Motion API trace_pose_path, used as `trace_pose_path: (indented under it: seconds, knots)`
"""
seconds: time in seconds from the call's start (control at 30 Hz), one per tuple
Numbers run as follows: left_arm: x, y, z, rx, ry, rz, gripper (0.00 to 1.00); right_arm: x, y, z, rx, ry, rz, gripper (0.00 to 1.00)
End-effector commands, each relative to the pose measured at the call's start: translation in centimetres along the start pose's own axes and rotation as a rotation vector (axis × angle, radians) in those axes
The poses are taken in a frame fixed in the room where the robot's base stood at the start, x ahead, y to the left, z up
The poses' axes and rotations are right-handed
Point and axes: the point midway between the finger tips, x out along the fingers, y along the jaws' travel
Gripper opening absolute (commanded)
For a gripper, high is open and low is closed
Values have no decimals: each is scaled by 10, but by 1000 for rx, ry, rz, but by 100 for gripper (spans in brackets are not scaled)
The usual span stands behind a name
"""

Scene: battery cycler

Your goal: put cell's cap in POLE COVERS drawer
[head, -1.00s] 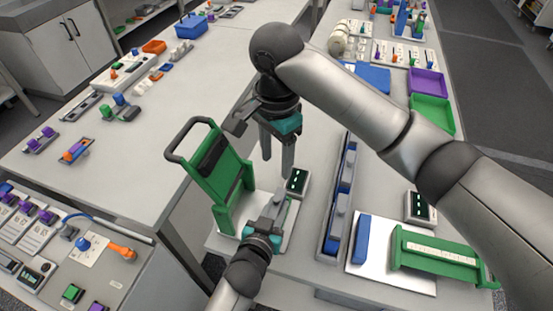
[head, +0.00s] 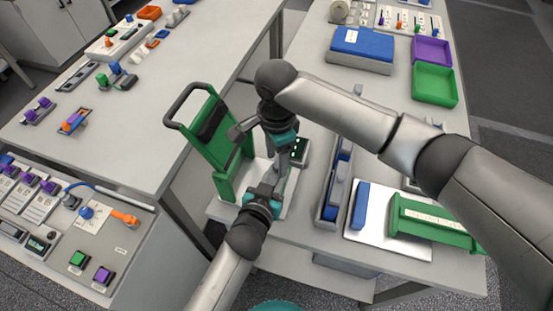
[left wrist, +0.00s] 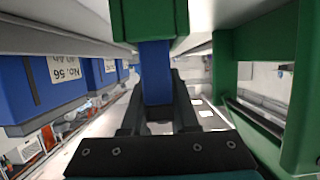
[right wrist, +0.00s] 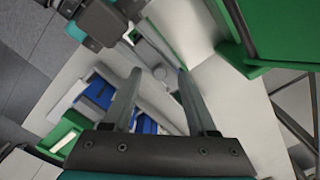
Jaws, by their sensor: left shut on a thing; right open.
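My left gripper (head: 270,190) is shut on a narrow blue piece (left wrist: 155,70), low beside the green handled frame (head: 215,145). In the left wrist view a green block (left wrist: 150,18) sits at the top of this blue piece; I cannot tell whether it is the cell's cap. My right gripper (head: 283,165) is open and points down just above the left one. Its spread fingers show in the right wrist view (right wrist: 155,90), with nothing clearly between them. No drawer marked POLE COVERS can be read.
A grey rack with blue cells (head: 335,185) stands right of the grippers. Beyond it are a white plate with a green holder (head: 435,222), a blue box (head: 360,45), and purple (head: 432,50) and green trays (head: 434,84).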

Motion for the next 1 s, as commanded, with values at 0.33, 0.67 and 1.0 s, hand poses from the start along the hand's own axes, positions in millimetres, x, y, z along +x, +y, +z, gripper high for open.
trace_pose_path:
  seconds: [0.33,0.67,1.0]
  knots:
    - [0,0,1,0,-2,0,0,14,0,1,-1,-1,-1,58]
    - [0,0,1,0,-2,0,0,14,0,1,-1,-1,-1,36]
    - [0,0,1,0,-2,0,0,14,0,1,-1,-1,-1,0]
